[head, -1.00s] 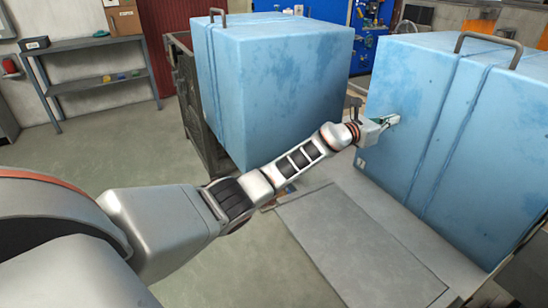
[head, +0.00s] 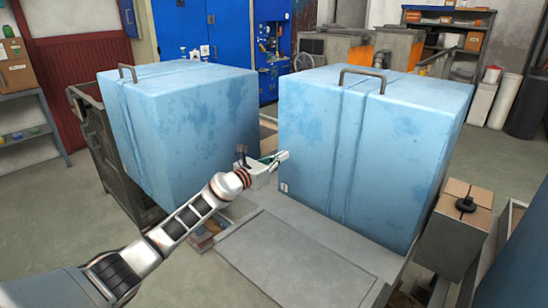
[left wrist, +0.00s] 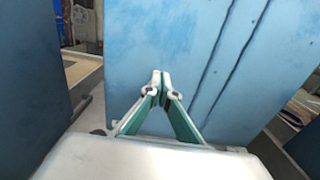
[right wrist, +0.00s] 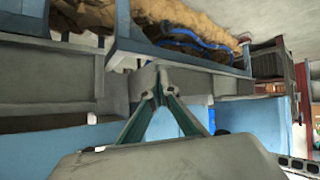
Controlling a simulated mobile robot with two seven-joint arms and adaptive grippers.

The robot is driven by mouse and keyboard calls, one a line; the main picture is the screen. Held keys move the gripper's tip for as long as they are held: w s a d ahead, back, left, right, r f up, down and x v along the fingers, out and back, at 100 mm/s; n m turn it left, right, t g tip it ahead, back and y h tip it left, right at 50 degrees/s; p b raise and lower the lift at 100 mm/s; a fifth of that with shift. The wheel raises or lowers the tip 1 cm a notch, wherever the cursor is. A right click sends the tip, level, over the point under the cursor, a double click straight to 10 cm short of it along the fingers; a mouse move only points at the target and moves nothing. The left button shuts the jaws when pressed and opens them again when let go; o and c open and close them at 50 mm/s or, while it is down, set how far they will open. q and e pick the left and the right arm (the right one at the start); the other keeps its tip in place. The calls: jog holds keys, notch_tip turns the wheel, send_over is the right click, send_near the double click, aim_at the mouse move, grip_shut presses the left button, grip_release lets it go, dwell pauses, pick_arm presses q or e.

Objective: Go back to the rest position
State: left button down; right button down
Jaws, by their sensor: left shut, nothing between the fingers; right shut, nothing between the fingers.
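My left gripper (head: 276,158) reaches in from the left in the head view, at the near left edge of the right blue box (head: 345,150). Its fingertips meet and hold nothing in the left wrist view (left wrist: 157,80). That view shows a blue face with two dark grooves behind the tips; whether they touch it I cannot tell. The left blue box (head: 190,120) stands to the left, beyond the forearm. My right gripper (right wrist: 157,72) shows only in the right wrist view, with fingertips together and empty.
A grey plate (head: 290,262) lies in front of the boxes. A box with a black knob (head: 460,220) stands at the right. The right wrist view shows a blue-edged tray with brown material (right wrist: 190,40) above the fingers. Open floor (head: 60,220) lies at the left.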

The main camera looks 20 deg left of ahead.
pick_arm(q)
jog(key=s+d+f+n+y+p, duration=0.1)
jog(key=s+d+f+n, duration=0.2)
jog(key=s+f+n, duration=0.8)
jog(key=s+d+f+n+y+p, duration=0.1)
jog(key=s+d+f+n, duration=0.1)
jog(key=s+f+n, duration=1)
jog(key=s+f+n+g, duration=0.2)
jog(key=s+n, duration=0.2)
jog(key=s, duration=0.5)
jog(key=s+f+n+g+y, duration=0.1)
jog(key=s+f+n+g, duration=0.1)
jog(key=s, duration=0.8)
jog(key=s+f+n+g+y, duration=0.1)
jog(key=s+f+n+g, duration=0.1)
jog(key=s+f+n, duration=0.2)
jog(key=s+n, duration=0.3)
jog(key=s, duration=0.3)
jog(key=shift+d+f+p, duration=0.25)
jog(key=shift+d+p, duration=0.05)
pick_arm(e)
jog(key=shift+s+a+r+g, duration=0.3)
jog(key=shift+s+r, duration=0.35)
